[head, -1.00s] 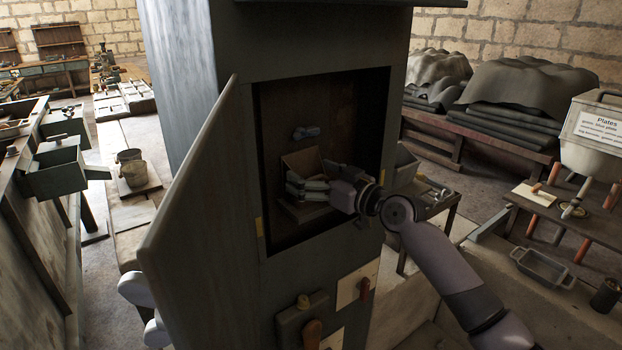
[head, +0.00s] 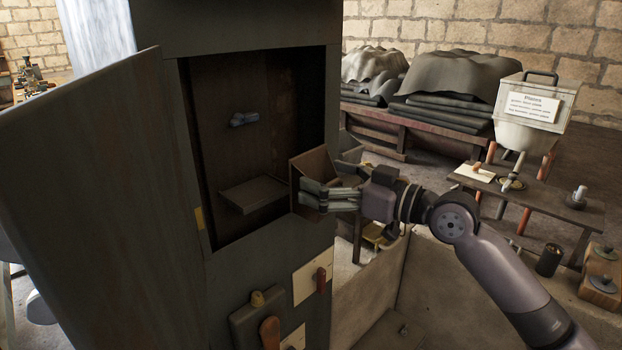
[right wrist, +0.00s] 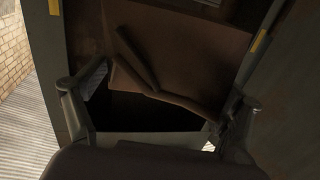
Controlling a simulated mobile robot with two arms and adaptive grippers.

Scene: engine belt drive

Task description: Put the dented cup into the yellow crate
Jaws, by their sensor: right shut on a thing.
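My right gripper (head: 312,195) is shut on a brown open-topped box (head: 314,165), just outside the open cabinet. In the right wrist view, brown panels of the box (right wrist: 180,60) show between and beyond the fingers (right wrist: 155,112). I see no cup that is clearly dented. A dark cylindrical can (head: 549,260) stands at the right, too small to tell its shape. My left gripper is not in view.
The tall cabinet's door (head: 95,190) stands open to the left. Inside are a shelf tray (head: 255,193) and a small grey-blue part (head: 243,119). A low table (head: 560,208) stands at right beside a labelled bin (head: 535,105). Covered stacks (head: 455,85) are behind.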

